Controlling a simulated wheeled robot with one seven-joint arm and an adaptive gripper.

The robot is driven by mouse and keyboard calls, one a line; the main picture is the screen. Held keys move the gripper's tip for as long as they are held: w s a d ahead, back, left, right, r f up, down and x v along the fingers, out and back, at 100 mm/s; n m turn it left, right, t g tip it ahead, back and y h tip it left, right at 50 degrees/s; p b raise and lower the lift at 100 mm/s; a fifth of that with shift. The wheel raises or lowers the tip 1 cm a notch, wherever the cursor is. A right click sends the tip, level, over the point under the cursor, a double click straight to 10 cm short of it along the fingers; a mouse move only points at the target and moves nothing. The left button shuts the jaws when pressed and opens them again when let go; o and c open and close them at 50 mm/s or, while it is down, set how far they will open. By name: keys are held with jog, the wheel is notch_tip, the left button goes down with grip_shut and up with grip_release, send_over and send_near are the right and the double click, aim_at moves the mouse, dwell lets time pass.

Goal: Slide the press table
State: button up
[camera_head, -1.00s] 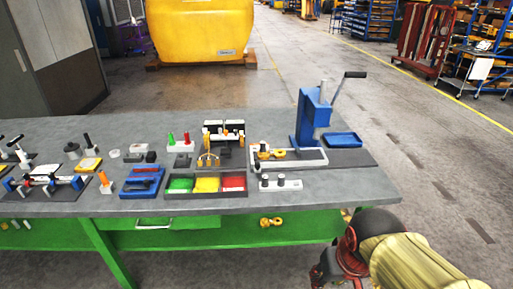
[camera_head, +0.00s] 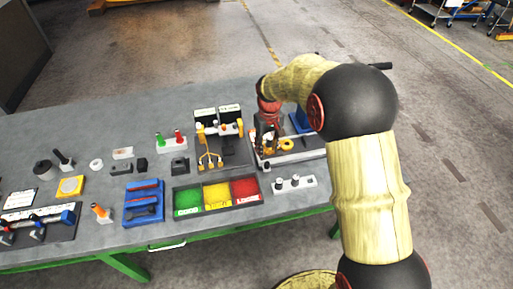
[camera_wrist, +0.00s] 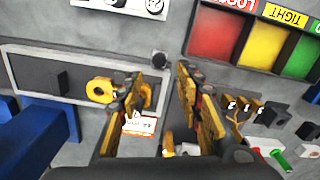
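The press table shows in the wrist view as a long grey bed with a pale frame (camera_wrist: 40,76), and its pale frame also shows in the head view (camera_head: 300,157). A yellow ring-shaped casting (camera_wrist: 99,90) lies in it, also seen in the head view (camera_head: 286,146). The blue press (camera_head: 300,122) stands behind, largely hidden by my arm; blue parts (camera_wrist: 36,135) fill the wrist view's lower left. My gripper (camera_wrist: 157,82) is open, fingers apart over the frame's end, near a dark knob (camera_wrist: 159,60). Whether it touches anything is unclear.
A tray with green, yellow and red compartments (camera_head: 217,208) and a white block with pegs (camera_head: 295,184) lie in front. A dark stand with orange hooks (camera_head: 212,158) is left of the press. A blue holder (camera_head: 143,202) and several small parts occupy the bench's left.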

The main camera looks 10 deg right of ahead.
aim_at(267, 163)
jog(key=shift+s+f, duration=0.1)
jog(key=shift+f, duration=0.15)
jog(key=shift+f+b, duration=0.45)
jog(key=shift+f, duration=3.1)
jog(key=shift+c, duration=1)
jog(key=c, duration=0.7)
grip_shut()
